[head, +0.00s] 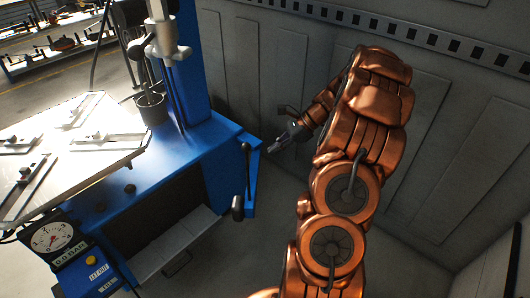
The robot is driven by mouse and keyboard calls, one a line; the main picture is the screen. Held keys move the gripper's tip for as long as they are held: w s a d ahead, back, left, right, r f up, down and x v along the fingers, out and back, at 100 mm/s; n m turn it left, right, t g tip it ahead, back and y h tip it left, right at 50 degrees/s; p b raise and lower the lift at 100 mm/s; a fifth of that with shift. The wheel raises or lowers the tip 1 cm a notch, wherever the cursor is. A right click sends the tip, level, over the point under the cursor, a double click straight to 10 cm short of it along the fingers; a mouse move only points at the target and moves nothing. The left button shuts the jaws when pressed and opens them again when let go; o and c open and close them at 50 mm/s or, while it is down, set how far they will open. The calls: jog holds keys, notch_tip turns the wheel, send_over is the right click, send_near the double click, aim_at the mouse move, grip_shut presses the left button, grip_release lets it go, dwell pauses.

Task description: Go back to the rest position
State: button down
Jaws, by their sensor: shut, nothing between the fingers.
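My copper-coloured arm rises from the bottom middle and folds over at the upper right. My gripper (272,149) points left from the arm's end. It is shut and empty, just right of the blue tyre machine (175,165). The fingertips look close to the machine's right-hand blue part, but I cannot tell the gap in depth. The arm hides part of the van wall behind it.
The machine's bright turntable (120,158) with clamps is at the left. A pressure gauge (52,237) stands lower left. A black-handled lever (237,207) hangs near the gripper. The grey panelled wall (270,70) closes the back and right. A workbench (60,40) with tools is upper left.

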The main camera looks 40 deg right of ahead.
jog(key=v, duration=0.7)
jog(key=shift+f, duration=0.1)
